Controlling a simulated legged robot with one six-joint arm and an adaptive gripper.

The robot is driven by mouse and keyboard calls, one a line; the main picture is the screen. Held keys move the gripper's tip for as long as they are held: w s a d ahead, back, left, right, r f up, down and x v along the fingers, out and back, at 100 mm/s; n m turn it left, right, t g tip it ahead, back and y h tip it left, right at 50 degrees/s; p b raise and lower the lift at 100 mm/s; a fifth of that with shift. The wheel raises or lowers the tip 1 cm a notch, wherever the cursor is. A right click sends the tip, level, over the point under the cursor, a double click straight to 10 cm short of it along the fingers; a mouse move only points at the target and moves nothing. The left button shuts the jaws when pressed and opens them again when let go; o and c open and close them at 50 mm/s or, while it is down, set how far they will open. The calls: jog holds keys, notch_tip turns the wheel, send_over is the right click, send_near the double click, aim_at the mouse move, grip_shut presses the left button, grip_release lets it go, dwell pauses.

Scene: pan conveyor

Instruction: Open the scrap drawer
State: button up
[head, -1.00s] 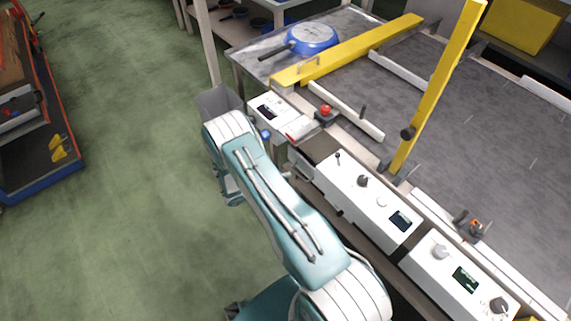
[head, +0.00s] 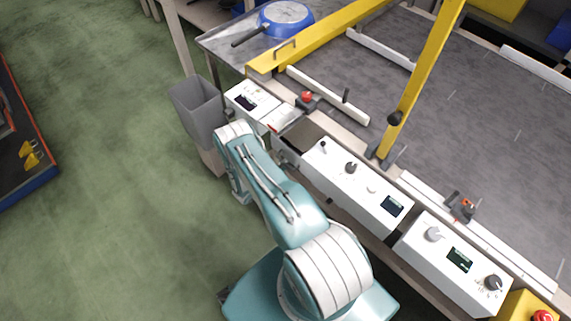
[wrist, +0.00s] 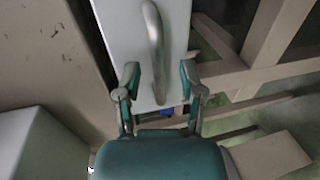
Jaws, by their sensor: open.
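In the wrist view a pale drawer front (wrist: 125,45) carries a curved grey bar handle (wrist: 155,50). My gripper (wrist: 160,85) is open, one finger on each side of the handle's lower end. The fingers look apart from the bar; the depth between them and it is hard to judge. In the head view my arm reaches to the left front side of the conveyor table, and the gripper and handle are hidden behind it. I cannot tell how far the drawer stands out.
A grey bin (head: 200,112) stands just left of my arm. White control boxes (head: 355,185) line the table's near edge. A blue pan (head: 285,18) lies at the back left, beside a yellow bar (head: 330,35). Green floor to the left is free.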

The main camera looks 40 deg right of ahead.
jog(key=shift+x, duration=0.95)
jog(key=shift+a, duration=0.1)
grip_shut()
jog(key=shift+a, duration=0.15)
jog(key=f+v, duration=0.2)
jog(key=v, duration=0.9)
jog(key=a+f+v, duration=0.1)
jog(key=f+v, duration=0.1)
jog(key=v, duration=1)
jog(key=shift+s+f, duration=0.3)
jog(key=shift+f, duration=0.15)
